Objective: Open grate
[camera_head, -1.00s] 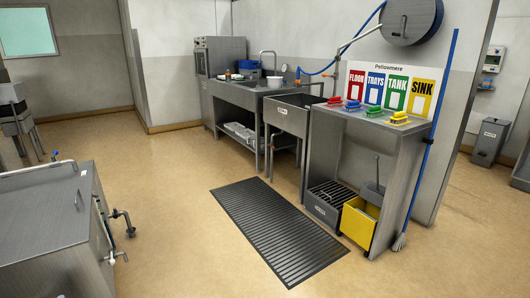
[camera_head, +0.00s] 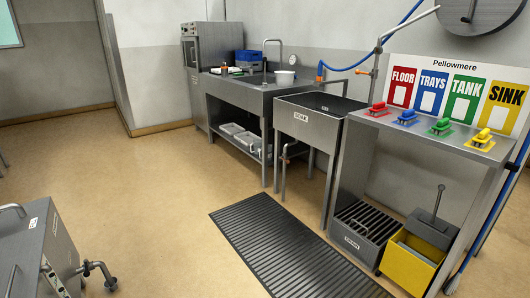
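A grey box (camera_head: 352,242) with a dark slatted grate (camera_head: 370,220) on top stands on the floor at the lower right, under a steel counter. The grate looks flat and closed on the box; a small label is on its front. A long dark ribbed panel (camera_head: 285,252) lies flat on the floor in front of it; I cannot tell if it is a mat or a floor grate. My gripper is not in view.
A yellow bucket (camera_head: 405,272) stands right of the box. The steel counter (camera_head: 415,140) with coloured brushes is above it. A sink (camera_head: 310,125) and worktable (camera_head: 262,88) stand farther back. A steel unit with pipes (camera_head: 40,255) is at lower left. Open floor lies between.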

